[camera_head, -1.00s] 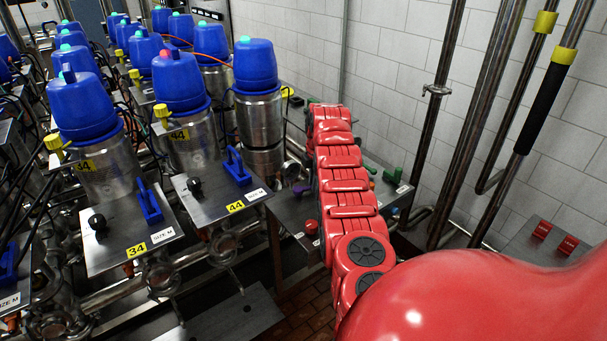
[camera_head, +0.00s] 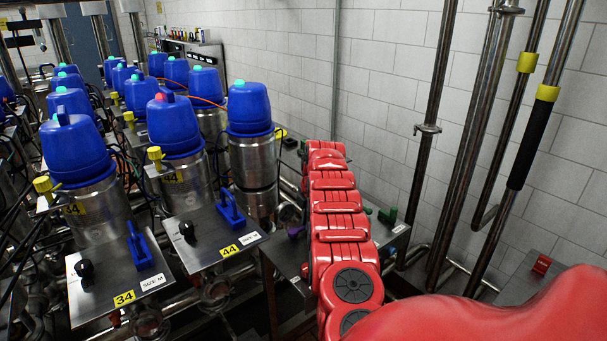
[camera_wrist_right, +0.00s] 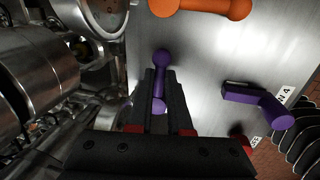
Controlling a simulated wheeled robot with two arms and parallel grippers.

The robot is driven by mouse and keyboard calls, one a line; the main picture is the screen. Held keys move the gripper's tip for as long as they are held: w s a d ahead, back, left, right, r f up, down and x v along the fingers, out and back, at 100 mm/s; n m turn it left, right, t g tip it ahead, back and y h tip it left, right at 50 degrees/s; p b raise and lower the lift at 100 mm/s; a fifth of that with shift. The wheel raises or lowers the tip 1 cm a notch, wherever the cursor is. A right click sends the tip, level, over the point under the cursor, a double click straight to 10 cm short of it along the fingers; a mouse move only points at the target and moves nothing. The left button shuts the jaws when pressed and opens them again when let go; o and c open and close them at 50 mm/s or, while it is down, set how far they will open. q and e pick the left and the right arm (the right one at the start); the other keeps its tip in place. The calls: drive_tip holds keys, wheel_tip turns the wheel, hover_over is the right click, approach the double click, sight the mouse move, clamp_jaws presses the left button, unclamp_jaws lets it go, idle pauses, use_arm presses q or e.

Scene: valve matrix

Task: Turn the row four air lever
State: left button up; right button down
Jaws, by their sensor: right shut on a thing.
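A purple lever (camera_wrist_right: 160,80) with a rounded end stands on a metal plate in the right wrist view. My right gripper (camera_wrist_right: 158,88) has its dark fingers closed around this lever. A second purple lever (camera_wrist_right: 258,104) lies to the right, beside a label ending in 4. An orange lever (camera_wrist_right: 200,8) is at the top of the plate. In the head view my red right arm hides the gripper and most of this plate. A small purple part (camera_head: 296,231) shows just left of the arm. I cannot tell which lever is the air one. My left gripper is out of view.
Blue-capped valves (camera_head: 176,125) stand in rows at the left, with plates marked 34 (camera_head: 124,297) and 44 (camera_head: 229,250). Green handles (camera_head: 388,215) are right of my arm. Vertical pipes (camera_head: 470,140) stand along the tiled wall (camera_head: 385,70) at right.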

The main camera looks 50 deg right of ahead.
drive_tip(key=shift+w+a, duration=0.1)
idle(0.7)
drive_tip(key=c, duration=0.8)
unclamp_jaws()
drive_tip(key=shift+c, duration=0.2)
drive_tip(key=shift+r+b, duration=0.1)
drive_tip(key=shift+b, duration=0.45)
drive_tip(key=r+b, duration=0.1)
drive_tip(key=b, duration=0.1)
drive_tip(key=shift+s+r+b, duration=0.2)
drive_tip(key=shift+r+b, duration=0.15)
wheel_tip(320, 180, up, 15)
drive_tip(key=s+p, duration=0.3)
drive_tip(key=p, duration=0.2)
drive_tip(key=shift+a, duration=0.35)
drive_tip(key=shift+w, duration=0.1)
